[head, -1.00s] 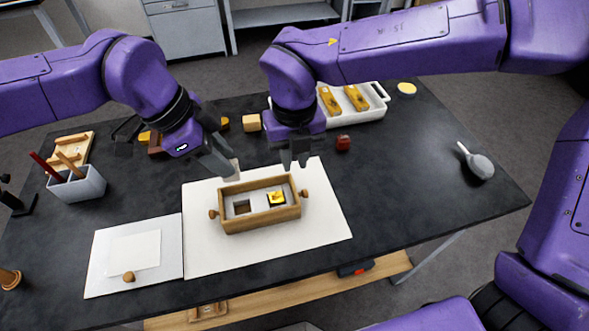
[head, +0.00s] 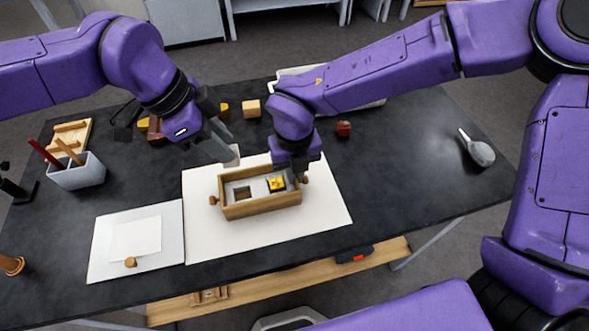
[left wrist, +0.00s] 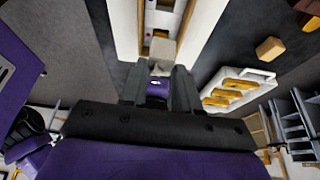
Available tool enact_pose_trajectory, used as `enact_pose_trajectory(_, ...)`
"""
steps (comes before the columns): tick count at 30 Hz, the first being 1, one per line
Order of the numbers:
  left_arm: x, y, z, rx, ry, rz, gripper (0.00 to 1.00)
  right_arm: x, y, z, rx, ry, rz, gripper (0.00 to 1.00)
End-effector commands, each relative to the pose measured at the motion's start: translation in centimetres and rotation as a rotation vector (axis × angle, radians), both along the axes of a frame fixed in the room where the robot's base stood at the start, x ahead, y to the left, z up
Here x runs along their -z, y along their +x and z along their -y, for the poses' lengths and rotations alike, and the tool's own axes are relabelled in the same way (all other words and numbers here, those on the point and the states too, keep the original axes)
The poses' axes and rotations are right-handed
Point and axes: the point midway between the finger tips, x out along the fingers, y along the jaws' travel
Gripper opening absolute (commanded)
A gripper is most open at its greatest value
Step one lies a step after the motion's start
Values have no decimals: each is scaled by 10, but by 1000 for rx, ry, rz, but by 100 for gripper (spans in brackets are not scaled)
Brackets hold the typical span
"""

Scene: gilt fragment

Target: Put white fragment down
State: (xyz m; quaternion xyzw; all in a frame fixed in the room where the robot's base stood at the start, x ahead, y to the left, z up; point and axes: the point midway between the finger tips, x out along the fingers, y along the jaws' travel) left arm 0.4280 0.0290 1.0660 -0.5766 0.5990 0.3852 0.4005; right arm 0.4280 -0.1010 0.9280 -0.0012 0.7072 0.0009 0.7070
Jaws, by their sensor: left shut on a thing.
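The white fragment (head: 232,156) is a small pale block, held at the tips of my left gripper (head: 223,147). It hangs just beyond the back wall of a wooden box (head: 262,207) with round knobs at its ends. In the left wrist view the fragment (left wrist: 162,48) sits between the fingertips, with the box beyond it. Inside the box are a pale piece with a square dark opening (head: 242,192) and a black-and-gold piece (head: 276,184). My right gripper (head: 299,176) is at the box's right end by the knob; its fingers are mostly hidden.
The box stands on a white mat (head: 215,240). A white sheet (head: 103,262) with a small knob lies at left, by a cup of tools (head: 85,177). A red object (head: 343,128) and wooden cube (head: 249,108) lie behind. The table's right side is mostly clear.

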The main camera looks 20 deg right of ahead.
Motion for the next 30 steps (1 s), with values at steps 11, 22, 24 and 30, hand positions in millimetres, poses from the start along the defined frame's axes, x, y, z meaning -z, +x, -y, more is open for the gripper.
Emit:
enact_pose_trajectory(11, 41, -1, -1, -42, -33, -2, 2, -1, 0, 0, 0, 1, 1, 0)
enact_pose_trajectory(22, 111, -1, -1, -41, -31, -4, 2, 0, 0, 0, 0, 1, 1, 0)
enact_pose_trajectory(24, 124, -1, -1, -40, -31, -3, 2, -1, 0, 0, 0, 1, 1, 0)
enact_pose_trajectory(30, 136, -1, -1, -42, -33, 0, 2, -1, 0, 0, 0, 1, 1, 0)
